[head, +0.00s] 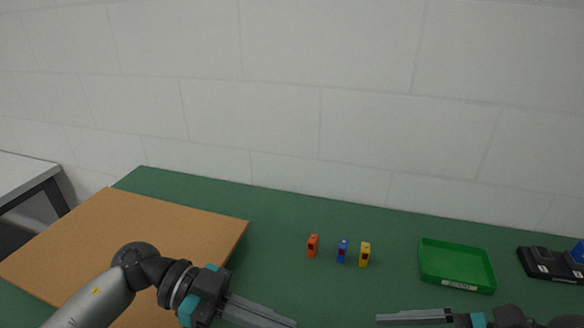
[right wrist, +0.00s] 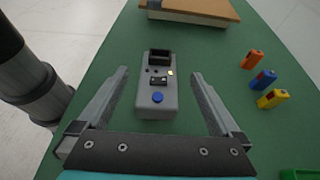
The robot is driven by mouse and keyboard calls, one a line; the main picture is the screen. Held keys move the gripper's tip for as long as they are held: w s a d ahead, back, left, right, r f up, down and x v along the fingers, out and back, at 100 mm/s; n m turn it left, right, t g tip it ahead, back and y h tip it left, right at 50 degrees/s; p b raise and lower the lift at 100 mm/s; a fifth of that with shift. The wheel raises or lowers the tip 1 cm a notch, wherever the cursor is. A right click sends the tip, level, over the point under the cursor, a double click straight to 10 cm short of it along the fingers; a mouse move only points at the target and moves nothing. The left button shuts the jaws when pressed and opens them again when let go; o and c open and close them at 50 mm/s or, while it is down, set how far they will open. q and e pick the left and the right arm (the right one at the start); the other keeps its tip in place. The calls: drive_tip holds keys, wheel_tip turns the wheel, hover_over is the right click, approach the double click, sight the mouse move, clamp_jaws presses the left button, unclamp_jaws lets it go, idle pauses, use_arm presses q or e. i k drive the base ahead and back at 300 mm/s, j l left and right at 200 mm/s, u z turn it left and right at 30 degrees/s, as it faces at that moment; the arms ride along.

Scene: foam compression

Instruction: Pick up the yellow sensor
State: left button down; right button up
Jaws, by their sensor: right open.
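The yellow sensor (head: 365,255) stands upright on the green table, at the right end of a short row. In the right wrist view the yellow sensor (right wrist: 272,99) is at the right, outside the jaws. My right gripper (right wrist: 161,72) is open and empty, with a grey device between its fingers in that view. In the head view my right gripper (head: 382,320) is at the bottom, in front of the yellow sensor and apart from it. My left gripper (head: 294,324) reaches in from the left at the bottom edge; its fingers look close together, and their gap is unclear.
A blue sensor (head: 342,251) and an orange sensor (head: 313,245) stand left of the yellow one. A green tray (head: 481,288) lies to the right, with a black fixture (head: 541,268) beyond. A brown board (head: 190,215) covers the left. The grey device (right wrist: 155,112) stands below my right gripper.

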sight(365, 251)
drive_tip(key=k, duration=1.5)
